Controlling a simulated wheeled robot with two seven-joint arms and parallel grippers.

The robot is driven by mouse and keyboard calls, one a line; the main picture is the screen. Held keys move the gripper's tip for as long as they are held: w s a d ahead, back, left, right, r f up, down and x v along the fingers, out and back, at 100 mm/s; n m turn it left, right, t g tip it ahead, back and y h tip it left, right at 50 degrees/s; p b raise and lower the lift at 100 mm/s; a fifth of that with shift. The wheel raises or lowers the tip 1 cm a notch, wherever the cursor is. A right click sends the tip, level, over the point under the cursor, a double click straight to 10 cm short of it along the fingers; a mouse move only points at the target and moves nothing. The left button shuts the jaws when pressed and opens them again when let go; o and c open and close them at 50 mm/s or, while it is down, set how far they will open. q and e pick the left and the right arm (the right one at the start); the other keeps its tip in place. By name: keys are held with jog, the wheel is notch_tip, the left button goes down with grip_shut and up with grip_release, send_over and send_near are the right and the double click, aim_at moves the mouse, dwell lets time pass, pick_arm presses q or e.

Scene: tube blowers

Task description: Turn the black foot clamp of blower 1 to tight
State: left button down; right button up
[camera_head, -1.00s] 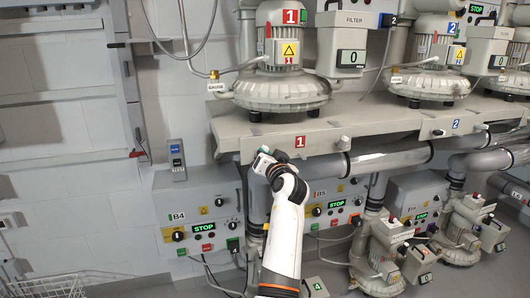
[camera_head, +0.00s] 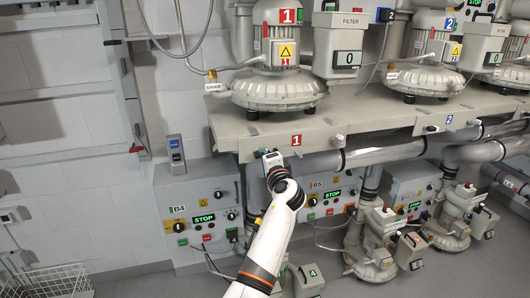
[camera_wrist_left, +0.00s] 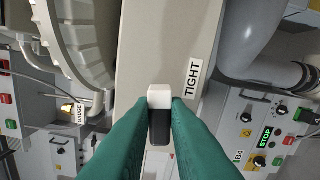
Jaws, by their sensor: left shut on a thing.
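Blower 1 (camera_head: 278,87) is a grey ribbed machine with a red label 1, standing on a beige bench (camera_head: 228,131). My left gripper (camera_head: 268,153) is up at the bench's front edge, left of the red 1 plate. In the left wrist view its teal fingers (camera_wrist_left: 160,100) are shut on the foot clamp (camera_wrist_left: 159,130), a small black piece with a white end. A label reading TIGHT (camera_wrist_left: 193,79) is on the beige surface just right of the white end. The clamp is hidden by the gripper in the head view. My right gripper is not in view.
Control box B4 (camera_head: 190,203) is on the wall below the bench, left of my arm. Grey pipes (camera_head: 385,151) run under the bench to the right. Blower 2 (camera_head: 420,75) stands further right. A wire basket (camera_head: 52,282) is at the lower left.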

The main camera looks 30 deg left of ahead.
pick_arm(q)
jog(key=shift+m+p, duration=0.5)
jog(key=shift+m, duration=0.5)
jog(key=c, duration=1.4)
grip_release()
jog(key=shift+a+f, duration=0.1)
jog(key=b+v, duration=0.2)
jog(key=v, duration=1)
jog(key=shift+b, duration=0.3)
jog(key=shift+w, duration=0.15)
